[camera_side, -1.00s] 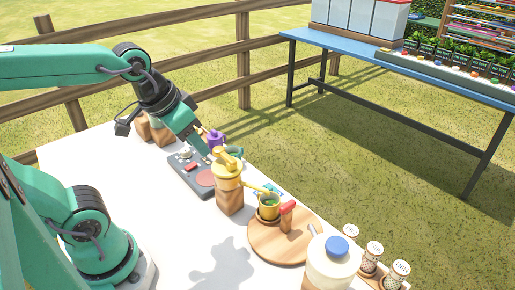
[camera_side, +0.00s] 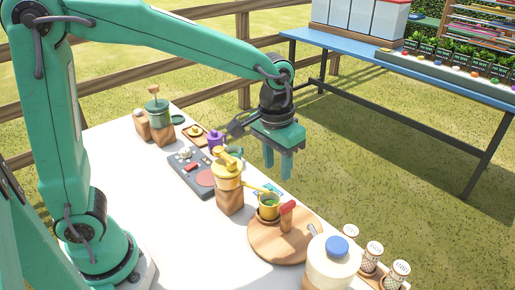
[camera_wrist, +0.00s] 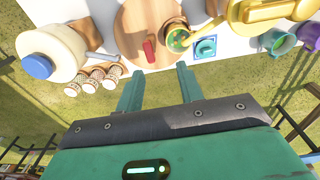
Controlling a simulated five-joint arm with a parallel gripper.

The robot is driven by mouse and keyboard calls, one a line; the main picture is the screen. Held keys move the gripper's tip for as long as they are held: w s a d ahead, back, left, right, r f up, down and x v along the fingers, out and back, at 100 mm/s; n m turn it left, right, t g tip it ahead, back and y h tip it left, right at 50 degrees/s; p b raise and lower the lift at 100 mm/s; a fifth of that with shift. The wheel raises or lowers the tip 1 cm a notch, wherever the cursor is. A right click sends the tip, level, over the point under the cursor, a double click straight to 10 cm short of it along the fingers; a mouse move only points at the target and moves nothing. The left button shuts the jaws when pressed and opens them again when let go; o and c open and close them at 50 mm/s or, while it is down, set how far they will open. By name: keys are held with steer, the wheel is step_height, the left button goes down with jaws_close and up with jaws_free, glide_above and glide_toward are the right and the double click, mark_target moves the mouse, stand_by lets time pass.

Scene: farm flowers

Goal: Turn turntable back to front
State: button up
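The turntable (camera_side: 262,247) is a round wooden disc near the right end of the white table. A red upright handle (camera_side: 287,216) stands on it, with a yellow cup (camera_side: 268,208) holding something green beside it. In the wrist view the turntable (camera_wrist: 133,30) is at the top, with the red handle (camera_wrist: 149,51) near its lower rim and the cup (camera_wrist: 178,39) to its right. My gripper (camera_side: 277,172) is raised past the table's far edge, pointing down, apart from the handle. In the wrist view its fingers (camera_wrist: 160,70) are spread with nothing between them.
A cream jar with a blue lid (camera_side: 334,261) and several shakers (camera_side: 372,256) stand right of the turntable. A yellow pump on a wooden block (camera_side: 229,185) and a dark panel (camera_side: 192,172) are to its left. Grass lies beyond the table edge.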

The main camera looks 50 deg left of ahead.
mark_target(288, 204)
steer(key=shift+w+d+f+g, duration=0.2)
steer(key=shift+w+d+f, duration=0.2)
steer(key=shift+d+f, duration=0.3)
steer(key=shift+w+d+f+g, duration=0.2)
steer(key=shift+w+d+f, duration=0.15)
steer(key=shift+d+f, duration=0.25)
steer(key=shift+f, duration=3.85)
steer(key=shift+c, duration=0.5)
jaws_close()
